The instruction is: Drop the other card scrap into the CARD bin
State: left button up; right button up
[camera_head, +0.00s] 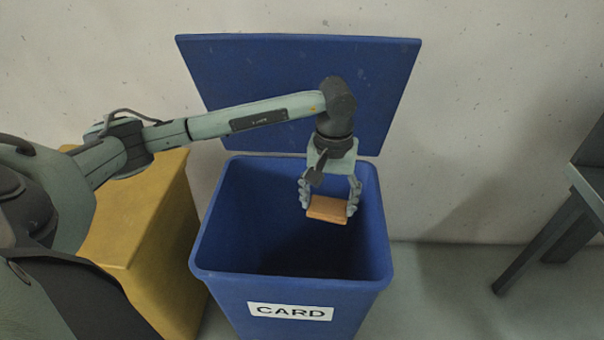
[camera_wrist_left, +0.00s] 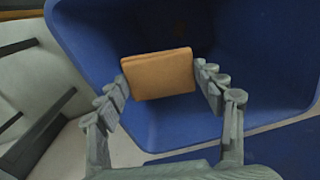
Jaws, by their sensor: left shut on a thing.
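The card scrap (camera_head: 327,209) is a small orange-brown block, held between the fingers of my left gripper (camera_head: 329,200). It hangs over the open mouth of the blue CARD bin (camera_head: 287,284), right of the mouth's middle. In the left wrist view the card scrap (camera_wrist_left: 158,74) sits between the fingertips of my left gripper (camera_wrist_left: 160,82), with the bin's blue inside (camera_wrist_left: 255,60) behind it. My right gripper is not in view.
The bin's blue lid (camera_head: 270,70) stands open against the wall behind. A yellow bin (camera_head: 150,235) stands to the left, partly behind my left arm. A dark-legged piece of furniture (camera_head: 560,225) is at the right edge. The floor right of the CARD bin is clear.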

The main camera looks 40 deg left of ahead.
pick_arm(q)
jog(key=w+a+n, duration=0.1)
jog(key=a+n, duration=0.3)
jog(key=a, duration=0.3)
jog(key=shift+n, duration=0.4)
jog(key=shift+w+a+f+b, duration=0.15)
jog(key=shift+f+b, duration=0.55)
jog(key=shift+f, duration=0.45)
jog(key=shift+w+a+f+b, duration=0.15)
jog(key=shift+f+b, duration=0.5)
jog(key=shift+f, duration=0.5)
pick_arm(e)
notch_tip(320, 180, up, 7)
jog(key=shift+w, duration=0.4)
pick_arm(q)
jog(key=shift+s, duration=0.1)
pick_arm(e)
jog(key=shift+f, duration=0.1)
pick_arm(q)
jog(key=o, duration=1)
notch_tip(320, 180, up, 12)
jog(key=shift+r, duration=0.1)
